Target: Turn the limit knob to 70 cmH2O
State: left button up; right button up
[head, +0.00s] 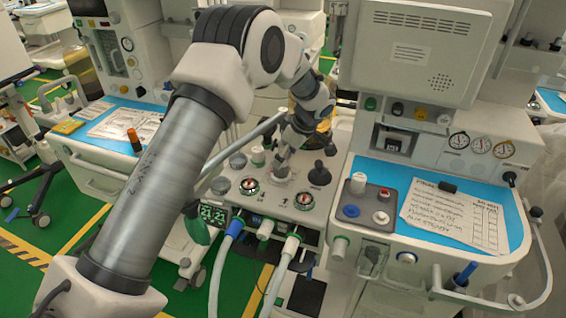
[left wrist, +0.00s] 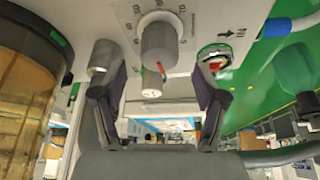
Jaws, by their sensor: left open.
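The limit knob (left wrist: 158,42) is a grey cylinder on a white panel in the left wrist view. A printed number scale rings its base, and a red mark shows on its end. The exact setting is too small to read. My left gripper (left wrist: 160,78) is open, with one dark finger on each side of the knob and gaps visible between them. In the head view, my left gripper (head: 284,155) is above the console panel (head: 296,216) and largely hides the knob.
Two round gauges (head: 249,186) (head: 304,201) sit on the panel near the gripper. A black knob (head: 319,174) stands to the right. An amber canister (left wrist: 25,85) is close at the left of the wrist view. Hoses (head: 222,262) hang in front.

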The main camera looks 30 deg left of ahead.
pick_arm(q)
jog(key=x, duration=0.4)
jog(key=shift+a+f, duration=0.1)
jog(key=shift+f, duration=0.05)
jog(key=c, duration=1.1)
jog(key=shift+c, duration=0.2)
